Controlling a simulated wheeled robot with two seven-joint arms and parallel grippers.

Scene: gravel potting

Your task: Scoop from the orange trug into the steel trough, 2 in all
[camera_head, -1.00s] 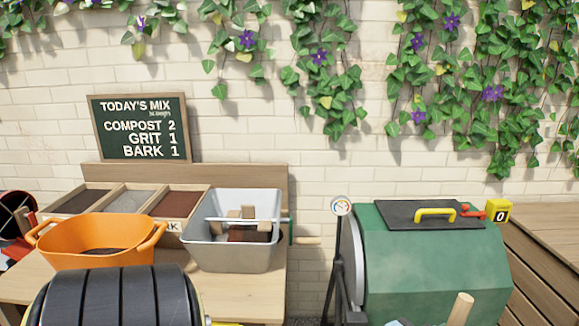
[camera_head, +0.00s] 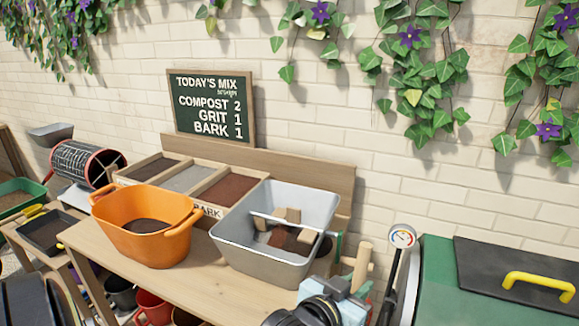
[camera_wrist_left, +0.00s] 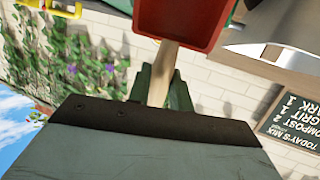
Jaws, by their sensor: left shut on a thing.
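The orange trug (camera_head: 150,240) stands on the wooden bench, with dark material low inside it. The steel trough (camera_head: 255,265) stands to its right. It holds some brown material, a crosswise rod and several wooden blocks. My left gripper (camera_head: 352,286) is at the bottom of the head view, right of the trough and apart from it. It is shut on a wooden handle (camera_head: 362,262). In the left wrist view this handle (camera_wrist_left: 162,72) leads to a red scoop (camera_wrist_left: 182,22). My right gripper is not in view.
A three-compartment wooden box (camera_head: 190,180) sits behind the trug and trough. A chalkboard (camera_head: 211,105) reads compost 2, grit 1, bark 1. A dial gauge (camera_head: 402,236) and a green drum (camera_head: 455,290) stand at the right. The bench front (camera_head: 185,290) is bare.

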